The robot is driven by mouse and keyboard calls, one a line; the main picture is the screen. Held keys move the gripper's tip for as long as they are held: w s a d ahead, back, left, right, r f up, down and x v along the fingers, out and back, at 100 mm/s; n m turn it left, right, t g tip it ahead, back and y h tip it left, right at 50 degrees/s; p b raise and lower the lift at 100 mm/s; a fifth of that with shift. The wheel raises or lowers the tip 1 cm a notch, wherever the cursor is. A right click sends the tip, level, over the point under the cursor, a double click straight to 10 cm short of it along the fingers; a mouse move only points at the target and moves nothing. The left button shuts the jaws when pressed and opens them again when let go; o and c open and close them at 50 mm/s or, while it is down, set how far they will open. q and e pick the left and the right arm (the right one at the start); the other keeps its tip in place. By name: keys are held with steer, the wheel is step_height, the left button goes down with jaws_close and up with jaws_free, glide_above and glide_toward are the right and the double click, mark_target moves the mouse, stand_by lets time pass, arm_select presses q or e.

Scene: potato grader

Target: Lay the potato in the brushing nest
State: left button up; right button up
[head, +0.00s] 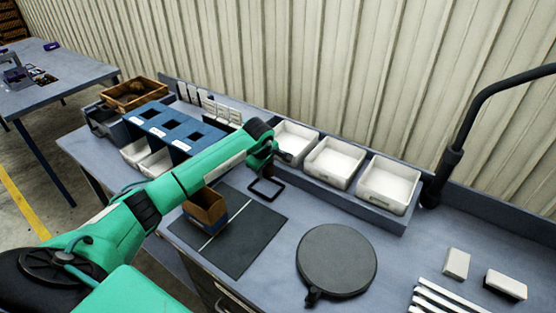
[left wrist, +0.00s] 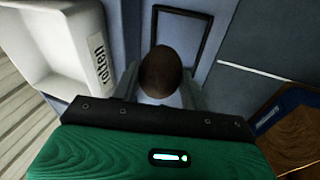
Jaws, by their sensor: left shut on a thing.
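My left gripper (head: 270,168) is at the end of the green arm, over the table in front of the white bins. In the left wrist view it (left wrist: 160,90) is shut on a brown potato (left wrist: 161,72), held between its fingertips. The potato is not clearly seen in the head view. A thin black rectangular frame (head: 266,198) lies on the table by the gripper; it also shows just beyond the potato in the left wrist view (left wrist: 204,50). A brown box with blue on its side (head: 206,206) stands on the dark mat. I cannot tell which is the brushing nest.
White bins (head: 332,163) stand in a row behind the gripper; the nearest carries a label. A blue rack (head: 166,128) and a wooden crate (head: 134,93) are at left. A round dark disc (head: 336,260) lies at the front. The dark mat (head: 250,240) has free room.

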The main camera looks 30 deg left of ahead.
mark_target(265, 176)
arm_select(q)
steer(key=shift+f+b, duration=0.9)
steer(key=shift+f, duration=1.25)
steer(key=o, duration=1.1)
steer(key=shift+r, duration=0.1)
steer(key=b+v, duration=0.4)
steer(key=v, duration=0.9)
steer(key=shift+r, duration=0.3)
